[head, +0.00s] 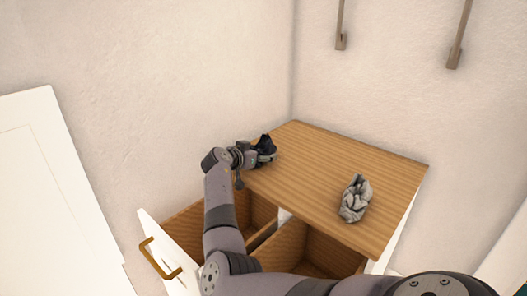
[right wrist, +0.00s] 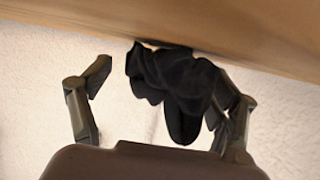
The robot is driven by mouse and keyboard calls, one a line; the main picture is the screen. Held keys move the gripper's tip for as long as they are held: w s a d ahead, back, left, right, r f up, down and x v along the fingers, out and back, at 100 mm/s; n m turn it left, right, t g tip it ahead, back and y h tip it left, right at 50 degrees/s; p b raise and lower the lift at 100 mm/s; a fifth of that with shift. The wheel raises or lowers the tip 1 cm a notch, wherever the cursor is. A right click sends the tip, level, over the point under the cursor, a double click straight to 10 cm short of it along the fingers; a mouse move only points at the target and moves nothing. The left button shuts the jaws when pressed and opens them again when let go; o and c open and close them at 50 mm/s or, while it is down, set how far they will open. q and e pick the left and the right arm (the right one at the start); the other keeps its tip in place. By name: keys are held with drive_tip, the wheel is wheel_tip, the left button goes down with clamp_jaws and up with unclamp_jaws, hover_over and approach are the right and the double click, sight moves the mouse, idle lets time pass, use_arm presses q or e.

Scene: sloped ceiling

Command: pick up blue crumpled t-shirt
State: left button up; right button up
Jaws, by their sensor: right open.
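A dark, nearly black crumpled cloth (head: 265,141) is at the back left edge of the wooden cabinet top; its blue colour does not show clearly. In the right wrist view the dark cloth (right wrist: 180,88) lies between the two fingers, close to the right finger, with a clear gap to the left finger. My right gripper (head: 262,153) is open around the cloth, at the left edge of the top; it also shows in the right wrist view (right wrist: 170,88). The gripper partly hides the cloth in the head view. My left gripper is not in view.
A grey crumpled cloth (head: 355,199) lies on the right part of the wooden top (head: 320,165). Below, a drawer with a brass handle (head: 160,258) stands open under my right arm. Walls close in behind and to the left. A white panel (head: 50,200) is at far left.

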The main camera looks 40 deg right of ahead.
drive_tip(key=shift+c, duration=0.2)
drive_tip(key=c, duration=1.3)
drive_tip(key=shift+r, duration=0.15)
